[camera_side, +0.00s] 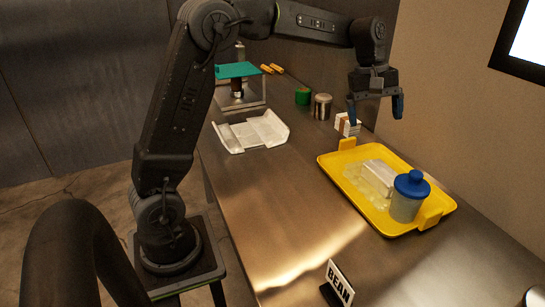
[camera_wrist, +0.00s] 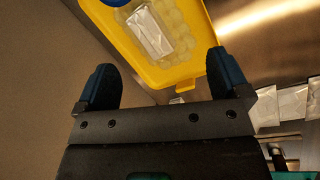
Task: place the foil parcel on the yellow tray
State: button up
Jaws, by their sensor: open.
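The foil parcel (camera_side: 381,172) is a silvery block lying on the yellow tray (camera_side: 335,163), between a pale translucent bumpy sheet and a blue-lidded jar. In the wrist view the parcel (camera_wrist: 150,32) lies beside or partly on the bumpy sheet; I cannot tell which. The yellow tray (camera_wrist: 195,50) runs out of the top of that view. My gripper (camera_side: 375,108) is open and empty, raised above the counter beyond the tray's far end. Its two blue fingers (camera_wrist: 162,75) stand wide apart in the wrist view, with nothing between them, clear of the parcel.
The blue-lidded jar (camera_side: 408,196) stands at the tray's near right. A small white-and-brown box (camera_side: 347,125), a metal can (camera_side: 322,107) and a green can (camera_side: 303,96) stand beyond the tray. A whitish open tray (camera_side: 252,133) lies left. The counter's front middle is clear around the BEAN sign (camera_side: 339,284).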

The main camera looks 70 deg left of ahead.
jog(key=s+d+r+m+t+y, duration=0.1)
jog(key=s+d+r+m, duration=0.15)
jog(key=s, duration=0.45)
jog(key=s+d+r+m+t+y, duration=0.15)
jog(key=s+m, duration=0.25)
jog(key=s, duration=0.4)
jog(key=s+f+m+t, duration=0.1)
jog(key=s+f+m, duration=0.1)
jog(key=s, duration=0.4)
jog(key=s+d+f+m+t, duration=0.1)
jog(key=s+f+m, duration=0.2)
jog(key=s, duration=0.3)
jog(key=shift+s+f+m, duration=0.35)
jog(key=shift+s+m, duration=0.05)
jog(key=shift+m, duration=0.25)
